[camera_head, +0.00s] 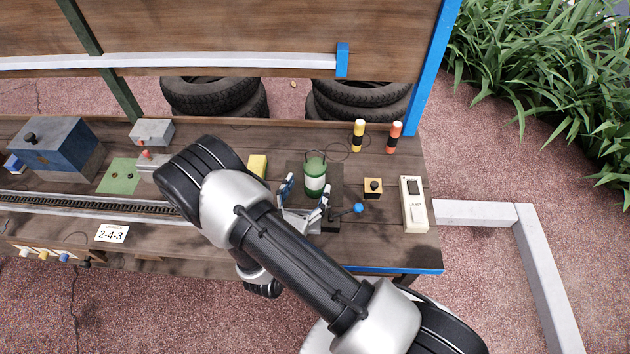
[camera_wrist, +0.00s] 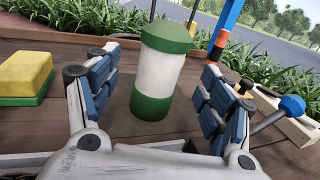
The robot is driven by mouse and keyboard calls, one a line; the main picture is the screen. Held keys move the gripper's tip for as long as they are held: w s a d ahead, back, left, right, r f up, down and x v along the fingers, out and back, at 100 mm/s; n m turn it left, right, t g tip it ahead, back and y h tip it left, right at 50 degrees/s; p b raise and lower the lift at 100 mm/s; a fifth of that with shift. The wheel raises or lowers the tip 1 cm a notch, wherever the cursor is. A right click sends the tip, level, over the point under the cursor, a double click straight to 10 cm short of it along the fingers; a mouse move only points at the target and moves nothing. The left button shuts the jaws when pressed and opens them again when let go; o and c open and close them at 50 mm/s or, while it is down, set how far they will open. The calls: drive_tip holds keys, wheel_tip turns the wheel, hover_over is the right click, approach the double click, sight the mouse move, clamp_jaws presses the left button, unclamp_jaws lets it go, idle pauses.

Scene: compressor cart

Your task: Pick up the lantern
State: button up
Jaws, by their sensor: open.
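The lantern (camera_head: 314,178) is a green and white cylinder standing upright on a dark square on the wooden bench. In the wrist view the lantern (camera_wrist: 158,75) stands between the two fingers, with a green cap, white body and green base. My gripper (camera_head: 305,191) is open, with one finger on each side of the lantern. In the wrist view my gripper (camera_wrist: 160,95) shows blue-padded fingers with a gap between each finger and the lantern.
A yellow sponge-like block (camera_head: 257,167) lies left of the lantern. Yellow-black and red-black posts (camera_head: 358,135) stand behind.

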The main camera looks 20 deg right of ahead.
drive_tip(key=shift+f+b+x, duration=0.15)
drive_tip(key=shift+b+x, duration=0.3)
drive_tip(key=shift+x, duration=1.05)
drive_tip(key=shift+f+b+x, duration=0.1)
drive_tip(key=shift+b+x, duration=0.35)
drive_tip(key=shift+x, duration=1.05)
drive_tip(key=shift+c, duration=0.4)
drive_tip(key=c, duration=1.4)
drive_tip(key=shift+r, duration=0.15)
wheel_tip(320, 180, up, 20)
drive_tip(key=p, duration=0.7)
